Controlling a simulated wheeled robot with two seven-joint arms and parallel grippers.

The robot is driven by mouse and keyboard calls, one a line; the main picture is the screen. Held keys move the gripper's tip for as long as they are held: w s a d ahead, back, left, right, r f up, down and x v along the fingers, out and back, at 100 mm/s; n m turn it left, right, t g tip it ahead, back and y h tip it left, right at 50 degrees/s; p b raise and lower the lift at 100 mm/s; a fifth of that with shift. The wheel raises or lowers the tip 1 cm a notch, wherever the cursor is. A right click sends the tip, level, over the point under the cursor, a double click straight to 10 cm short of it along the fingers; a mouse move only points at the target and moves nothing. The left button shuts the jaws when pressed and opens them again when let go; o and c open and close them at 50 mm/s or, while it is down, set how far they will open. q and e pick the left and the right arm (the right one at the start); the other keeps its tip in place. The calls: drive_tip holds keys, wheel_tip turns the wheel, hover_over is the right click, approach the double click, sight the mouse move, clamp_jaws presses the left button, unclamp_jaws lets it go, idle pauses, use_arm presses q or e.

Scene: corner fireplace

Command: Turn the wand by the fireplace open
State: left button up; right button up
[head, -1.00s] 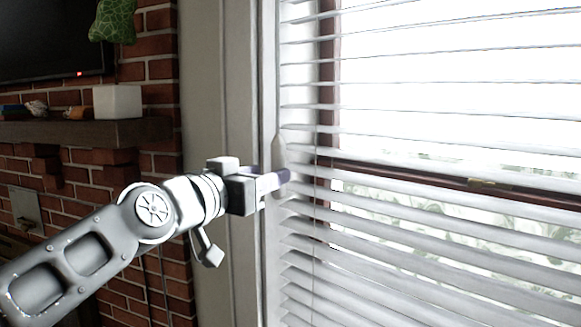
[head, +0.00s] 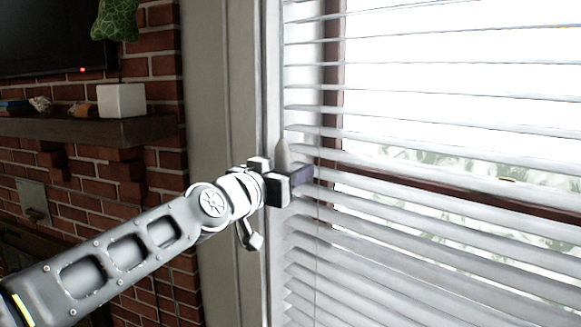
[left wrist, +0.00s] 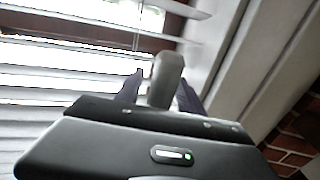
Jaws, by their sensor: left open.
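In the left wrist view the wand (left wrist: 166,78) is a grey block standing between the two dark fingers of my left gripper (left wrist: 160,92). The fingers are apart, one on each side of it, with a gap visible on the left. The slats are partly tilted and let in bright light. My right gripper does not show.
The window frame (head: 228,100) runs upright left of the blinds. A brick wall (head: 158,70) with a mantel shelf (head: 85,130) stands farther left. A thin cord (head: 318,240) hangs beside the wand.

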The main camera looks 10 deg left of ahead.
use_arm(q)
clamp_jaws()
idle(0.3)
drive_tip(key=h+b, duration=0.1)
drive_tip(key=b, duration=0.3)
drive_tip(key=m+g+h+b, duration=0.1)
drive_tip(key=b, duration=0.2)
drive_tip(key=shift+d+m+b, duration=0.25)
drive_tip(key=shift+m+b, duration=0.05)
drive_tip(key=shift+b, duration=0.05)
